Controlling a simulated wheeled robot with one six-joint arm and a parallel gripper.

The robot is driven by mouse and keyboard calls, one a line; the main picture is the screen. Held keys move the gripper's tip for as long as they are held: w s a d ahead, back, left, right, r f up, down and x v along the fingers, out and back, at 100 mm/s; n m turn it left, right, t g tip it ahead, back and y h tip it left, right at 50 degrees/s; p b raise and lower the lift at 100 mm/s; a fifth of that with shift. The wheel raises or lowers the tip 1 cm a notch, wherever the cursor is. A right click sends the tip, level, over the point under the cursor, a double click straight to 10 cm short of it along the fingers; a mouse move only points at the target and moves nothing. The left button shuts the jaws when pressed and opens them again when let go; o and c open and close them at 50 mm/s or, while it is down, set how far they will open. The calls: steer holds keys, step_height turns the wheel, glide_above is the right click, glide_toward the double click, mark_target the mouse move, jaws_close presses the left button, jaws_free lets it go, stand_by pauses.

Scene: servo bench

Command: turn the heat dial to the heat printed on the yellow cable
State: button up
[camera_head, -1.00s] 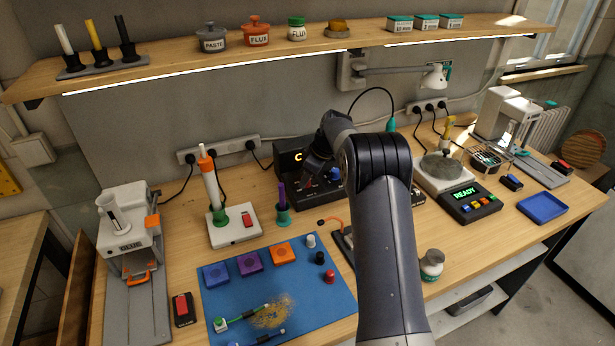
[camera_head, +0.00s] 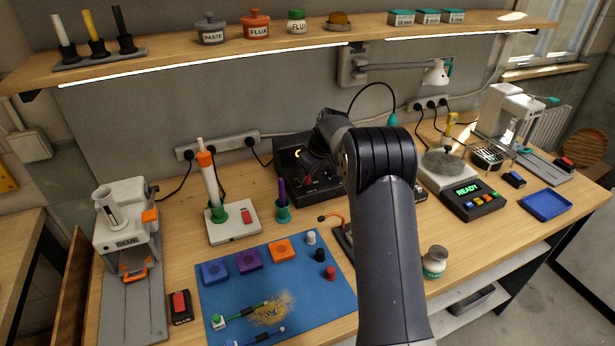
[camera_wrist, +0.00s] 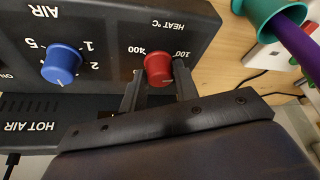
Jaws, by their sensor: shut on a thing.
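The heat dial (camera_wrist: 158,68) is a red knob under the upside-down label "HEAT °C", with 400 printed to its left and 100 to its right in the wrist view. My gripper (camera_wrist: 158,84) is shut on it, one finger on each side. The dial's exact setting is hard to read. The dial sits on the black hot air station (camera_head: 288,160), which my arm partly hides in the head view. I cannot pick out a yellow cable or a heat printed on one.
A blue air knob (camera_wrist: 62,64) is beside the heat dial. A teal holder with a purple tool (camera_head: 283,212) stands close by the station. A soldering stand (camera_head: 235,225) is left of it. The shelf (camera_head: 180,60) runs above, and the scale (camera_head: 440,175) is to the right.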

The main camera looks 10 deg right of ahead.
steer(key=m+h, duration=0.1)
steer(key=m, duration=0.1)
steer(key=m+t+h+b, duration=0.1)
steer(key=m, duration=0.2)
steer(key=shift+a+m, duration=0.2)
steer(key=shift+m, duration=0.1)
steer(key=m+h, duration=0.2)
steer(key=m, duration=0.3)
steer(key=shift+a, duration=0.1)
steer(key=shift+m, duration=0.3)
steer(key=o, duration=1)
steer(key=shift+s+r, duration=0.1)
steer(key=b+v, duration=0.1)
steer(key=v, duration=0.9)
steer(key=shift+s+r, duration=0.1)
steer(key=shift+r, duration=0.2)
